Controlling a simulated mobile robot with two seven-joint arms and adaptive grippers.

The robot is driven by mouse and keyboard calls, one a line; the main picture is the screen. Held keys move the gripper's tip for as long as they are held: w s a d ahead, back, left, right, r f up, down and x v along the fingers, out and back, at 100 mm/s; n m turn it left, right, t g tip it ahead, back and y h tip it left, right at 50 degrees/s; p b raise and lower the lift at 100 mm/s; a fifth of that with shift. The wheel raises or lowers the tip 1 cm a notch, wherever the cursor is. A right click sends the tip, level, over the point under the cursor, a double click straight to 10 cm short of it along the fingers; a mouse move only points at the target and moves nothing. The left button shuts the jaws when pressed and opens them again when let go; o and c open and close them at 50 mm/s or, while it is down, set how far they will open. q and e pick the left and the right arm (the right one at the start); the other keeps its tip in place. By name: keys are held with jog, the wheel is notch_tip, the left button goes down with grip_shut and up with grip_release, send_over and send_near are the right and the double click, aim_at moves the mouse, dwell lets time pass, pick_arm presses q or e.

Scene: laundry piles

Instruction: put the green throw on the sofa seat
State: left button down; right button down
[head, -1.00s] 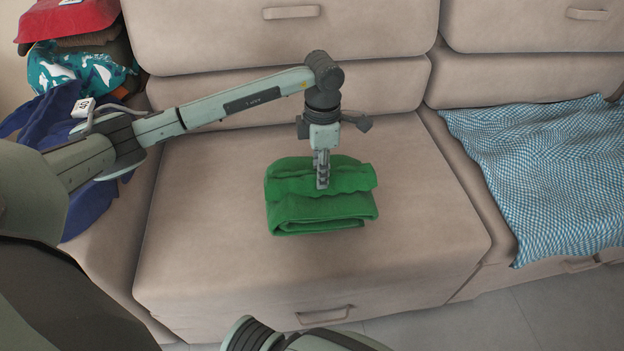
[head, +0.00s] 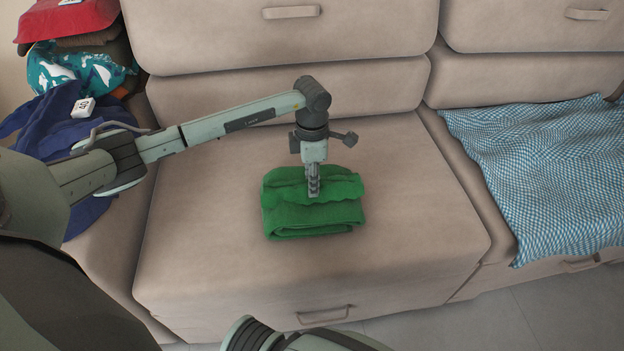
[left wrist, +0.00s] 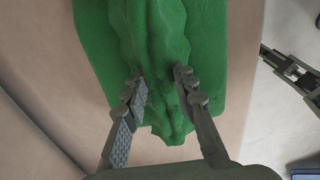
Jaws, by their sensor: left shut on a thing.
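The green throw (head: 314,214) is a folded bundle in the head view, at the middle of the beige sofa seat (head: 220,235). It looks low over the seat or resting on it; I cannot tell which. My left gripper (head: 314,192) points down onto the throw's upper fold and is shut on it. In the left wrist view a ridge of the throw (left wrist: 150,50) lies between the two fingers of the left gripper (left wrist: 160,85).
A blue-and-white checked cloth (head: 545,170) covers the seat at the right. Dark blue cloth (head: 45,120), a teal patterned cloth (head: 75,72) and a red item (head: 70,18) are piled at the left. The seat around the throw is clear.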

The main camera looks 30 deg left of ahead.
pick_arm(q)
jog(key=c, duration=1.2)
grip_release()
notch_tip(320, 180, up, 12)
jog(key=shift+r, duration=0.15)
